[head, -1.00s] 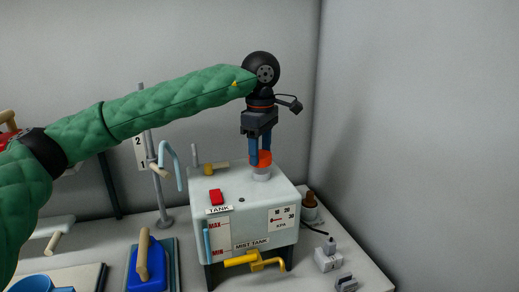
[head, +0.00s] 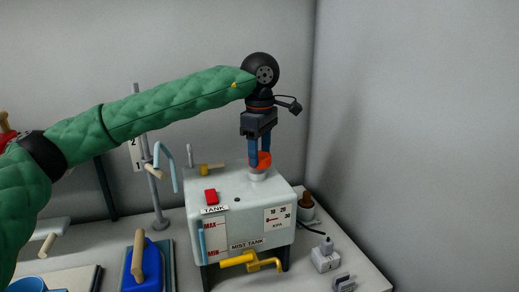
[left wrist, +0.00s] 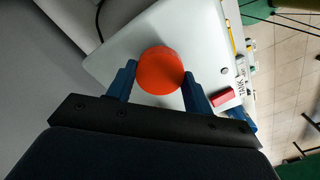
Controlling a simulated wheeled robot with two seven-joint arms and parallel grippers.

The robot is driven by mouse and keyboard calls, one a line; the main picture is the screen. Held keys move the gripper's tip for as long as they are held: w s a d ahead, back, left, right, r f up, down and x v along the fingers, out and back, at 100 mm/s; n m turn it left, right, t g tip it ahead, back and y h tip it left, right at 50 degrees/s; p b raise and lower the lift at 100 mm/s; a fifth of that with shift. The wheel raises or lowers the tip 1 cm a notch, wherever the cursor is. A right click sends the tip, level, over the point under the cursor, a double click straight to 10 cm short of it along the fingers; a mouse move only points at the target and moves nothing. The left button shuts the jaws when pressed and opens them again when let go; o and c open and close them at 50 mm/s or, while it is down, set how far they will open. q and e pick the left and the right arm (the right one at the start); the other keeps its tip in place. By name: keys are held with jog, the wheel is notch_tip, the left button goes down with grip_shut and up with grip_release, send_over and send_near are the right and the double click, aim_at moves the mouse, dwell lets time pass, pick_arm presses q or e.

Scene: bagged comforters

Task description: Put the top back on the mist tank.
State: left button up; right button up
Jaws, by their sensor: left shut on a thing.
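The mist tank (head: 247,220) is a pale box with a MAX/MIN level scale and a short grey filler neck (head: 257,176) on its top. The orange-red top (head: 265,160) is at that neck, between the fingers of my left gripper (head: 260,162). In the head view I cannot tell whether the top is seated on the neck or just above it. In the left wrist view the round top (left wrist: 160,70) lies between the blue fingertips and hides the neck. My left gripper is shut on the top, pointing down. My right gripper is not in view.
A red switch (head: 210,196) stands on the tank's top. A yellow pipe valve (head: 250,261) is at its front. A blue tool with a tan handle (head: 147,268) lies to the left, beside a metal stand (head: 157,200). Grey fittings (head: 325,255) lie to the right, near the wall.

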pick_arm(q)
jog(key=shift+d+f+b, duration=0.15)
jog(key=shift+f+b, duration=0.25)
jog(key=shift+f, duration=0.5)
jog(key=shift+s+f, duration=0.1)
jog(key=shift+s, duration=0.05)
jog(key=shift+f, duration=0.1)
jog(key=shift+f+b, duration=0.15)
jog(key=shift+b, duration=0.15)
